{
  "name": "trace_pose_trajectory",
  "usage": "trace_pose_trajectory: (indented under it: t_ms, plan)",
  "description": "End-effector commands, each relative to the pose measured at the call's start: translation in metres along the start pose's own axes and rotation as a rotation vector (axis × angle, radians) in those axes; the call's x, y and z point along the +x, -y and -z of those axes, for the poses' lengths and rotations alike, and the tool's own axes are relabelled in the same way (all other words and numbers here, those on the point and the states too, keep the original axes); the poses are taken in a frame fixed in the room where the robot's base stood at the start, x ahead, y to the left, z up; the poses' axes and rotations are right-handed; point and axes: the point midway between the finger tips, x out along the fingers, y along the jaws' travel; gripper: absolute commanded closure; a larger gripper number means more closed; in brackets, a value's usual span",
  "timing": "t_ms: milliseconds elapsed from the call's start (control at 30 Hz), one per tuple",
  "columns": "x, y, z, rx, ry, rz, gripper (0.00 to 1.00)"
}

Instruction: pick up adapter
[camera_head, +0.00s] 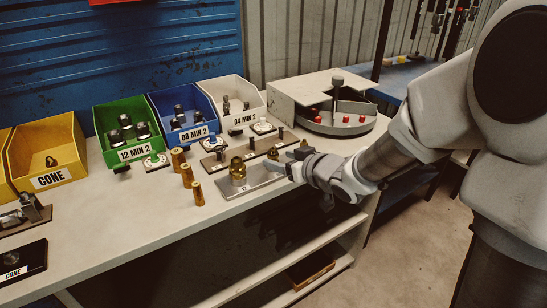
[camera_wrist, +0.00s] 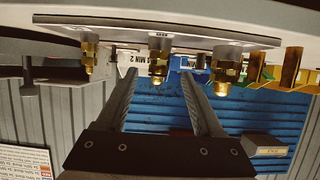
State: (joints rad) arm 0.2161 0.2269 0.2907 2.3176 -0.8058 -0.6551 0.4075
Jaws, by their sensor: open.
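Several brass adapters stand upright on a light grey plate (camera_head: 258,182) on the bench. A larger adapter (camera_head: 238,170) is at its left end, and a smaller one (camera_head: 272,154) is farther along it. The wrist view is upside down and shows three brass adapters: one at left (camera_wrist: 88,57), a middle one (camera_wrist: 158,62) and one at right (camera_wrist: 225,68). My gripper (camera_head: 288,167) is at the plate's near right edge. In the wrist view my gripper (camera_wrist: 158,80) is open and empty, with the middle adapter lined up between its fingertips. The task does not say which adapter it means.
Brass sleeves (camera_head: 187,175) stand left of the plate. Yellow (camera_head: 62,150), green (camera_head: 125,145), blue (camera_head: 185,130) and white bins (camera_head: 238,115) line the back. A round holder with red parts (camera_head: 340,118) is at back right.

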Motion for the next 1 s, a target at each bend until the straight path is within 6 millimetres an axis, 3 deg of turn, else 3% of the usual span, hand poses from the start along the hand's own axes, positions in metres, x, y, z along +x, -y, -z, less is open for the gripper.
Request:
trace_pose_trajectory:
  t_ms: [100,367,600,933,1000]
  plan:
    - [0.020,0.001,-0.002,-0.001,0.000,0.002,0.31]
    - [0.039,0.000,-0.002,0.000,0.000,0.001,0.31]
    - [0.074,-0.002,-0.003,0.000,0.001,0.001,0.31]
    - [0.082,-0.003,-0.001,-0.001,0.001,-0.001,0.31]
    - [0.082,-0.003,-0.001,-0.001,0.001,-0.001,0.42]
